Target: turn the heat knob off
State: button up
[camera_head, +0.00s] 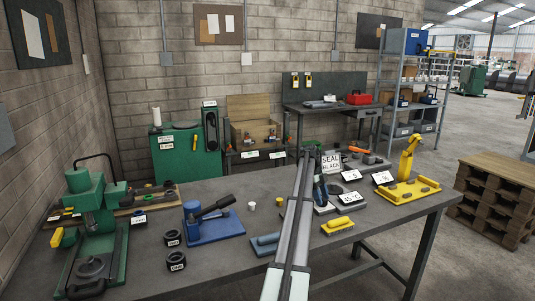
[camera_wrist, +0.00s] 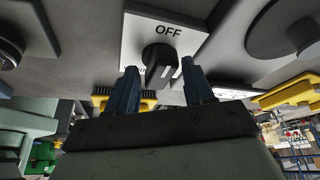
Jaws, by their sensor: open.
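The heat knob (camera_wrist: 158,57) is black and sits on a white plate (camera_wrist: 135,40) marked OFF above it in the wrist view. Pale marks show on the knob's lower part, partly over the plate's lower lettering. My gripper (camera_wrist: 159,68) is open, with one blue finger to the left of the knob and one to the right. The fingers are apart from each other, and I cannot tell whether either touches the knob. In the head view my gripper (camera_head: 320,188) is over the bench's middle right, and my arm hides much of that spot, so the knob is not clear there.
Beside my gripper stand a SEAL BLACK sign (camera_head: 331,162) and a 45°C card (camera_head: 350,198). A yellow stand (camera_head: 408,188) is to the right. A yellow block (camera_head: 337,225) and a blue block (camera_head: 265,244) lie in front. A blue press (camera_head: 212,228) is left.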

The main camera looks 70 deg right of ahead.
jog(key=n, duration=0.1)
jog(key=n+h, duration=0.1)
jog(key=n, duration=0.2)
jog(key=shift+a+n+h, duration=0.3)
jog(key=shift+h, duration=0.1)
jog(key=n+h, duration=0.1)
jog(key=n, duration=0.2)
jog(key=shift+a+n, duration=0.1)
jog(key=shift+n, duration=0.2)
jog(key=n, duration=0.2)
jog(key=n+t+h, duration=0.1)
jog(key=n, duration=0.1)
jog(key=shift+s+h, duration=0.1)
jog(key=shift+h, duration=0.2)
jog(key=n+t, duration=0.1)
jog(key=n, duration=0.2)
jog(key=shift+s+h, duration=0.1)
jog(key=shift+h, duration=0.3)
jog(key=v, duration=1.4)
jog(key=w+d+r+n+t+h, duration=0.2)
jog(key=w+d+r+t+h, duration=0.1)
jog(key=w+d+h, duration=0.15)
jog(key=w+a+r+n+t+h, duration=0.1)
jog(key=w+a, duration=0.1)
jog(key=w, duration=0.6)
jog(key=w+a+r+n+t+h, duration=0.1)
jog(key=w+a+r+t, duration=0.1)
jog(key=w, duration=0.6)
jog(key=shift+a+r, duration=0.3)
jog(key=shift+a, duration=0.35)
